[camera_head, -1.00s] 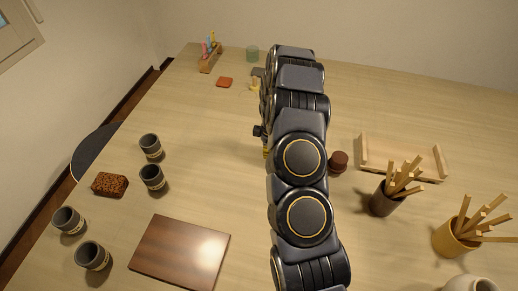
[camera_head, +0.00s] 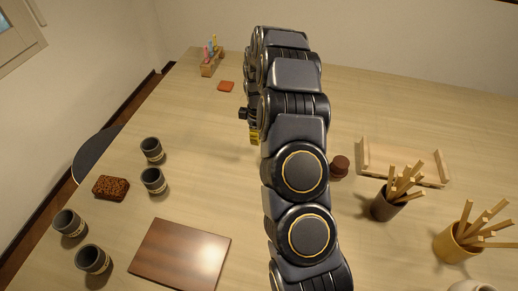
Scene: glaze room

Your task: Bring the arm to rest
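My arm reaches up the middle of the head view, over the wooden table (camera_head: 110,249). My gripper (camera_head: 253,137) shows only in part at the left side of the arm, as a small dark and yellow piece above the table. Its fingers are too small and hidden to tell whether they are open or shut. I see nothing clearly held in it.
Several dark cups (camera_head: 153,180) stand at the left, by a brown patterned block (camera_head: 111,187) and a dark wooden board (camera_head: 180,254). At the right are a wooden rack (camera_head: 405,165), a dark stick cup (camera_head: 385,205) and a yellow stick cup (camera_head: 456,243).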

